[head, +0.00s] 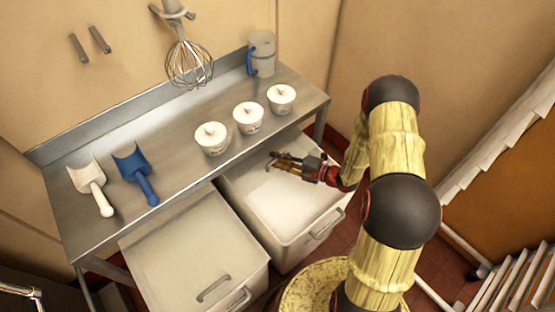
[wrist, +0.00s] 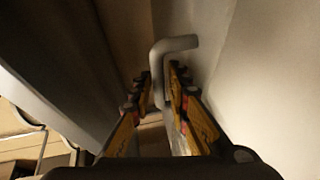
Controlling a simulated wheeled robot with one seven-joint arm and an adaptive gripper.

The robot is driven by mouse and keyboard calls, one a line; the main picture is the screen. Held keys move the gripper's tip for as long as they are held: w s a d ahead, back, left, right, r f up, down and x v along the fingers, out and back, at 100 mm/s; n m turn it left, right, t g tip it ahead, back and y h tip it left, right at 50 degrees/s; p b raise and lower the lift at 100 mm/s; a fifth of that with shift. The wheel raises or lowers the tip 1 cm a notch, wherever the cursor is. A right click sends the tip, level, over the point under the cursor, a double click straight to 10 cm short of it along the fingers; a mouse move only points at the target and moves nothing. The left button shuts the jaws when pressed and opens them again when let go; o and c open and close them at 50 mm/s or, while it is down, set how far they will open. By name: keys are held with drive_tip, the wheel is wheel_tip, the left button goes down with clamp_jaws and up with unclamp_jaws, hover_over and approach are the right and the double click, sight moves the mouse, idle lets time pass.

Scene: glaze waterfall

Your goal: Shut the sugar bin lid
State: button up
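The open bin (head: 297,246) under the right part of the steel table holds a white, level filling that looks like sugar. Its lid is not clearly visible in the head view; the table's front edge hides the bin's back. My gripper (head: 272,161) reaches over the bin's opening from the right, near the table edge. In the wrist view a grey bent bar (wrist: 176,44), like a lid handle, lies between the two fingers of my gripper (wrist: 160,75). The fingers look apart, with a gap beside the bar. Contact is not clear.
A second bin with its lid (head: 196,248) shut stands to the left. On the table (head: 130,150) are white lidded pots (head: 248,117), a jug (head: 262,55), a white scoop (head: 91,186) and a blue scoop (head: 137,174). A whisk (head: 188,65) hangs above.

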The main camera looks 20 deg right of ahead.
drive_tip(key=shift+c, duration=0.5)
drive_tip(key=c, duration=0.3)
drive_tip(key=shift+s+d+p, duration=1.3)
drive_tip(key=shift+s+d, duration=0.2)
drive_tip(key=shift+s, duration=2.05)
drive_tip(key=shift+s+d+p, duration=1.35)
drive_tip(key=shift+s+d, duration=0.1)
drive_tip(key=shift+s, duration=2.15)
drive_tip(key=shift+s+d+p, duration=1.3)
drive_tip(key=shift+s+d, duration=0.2)
drive_tip(key=shift+s, duration=2.05)
drive_tip(key=o, duration=0.4)
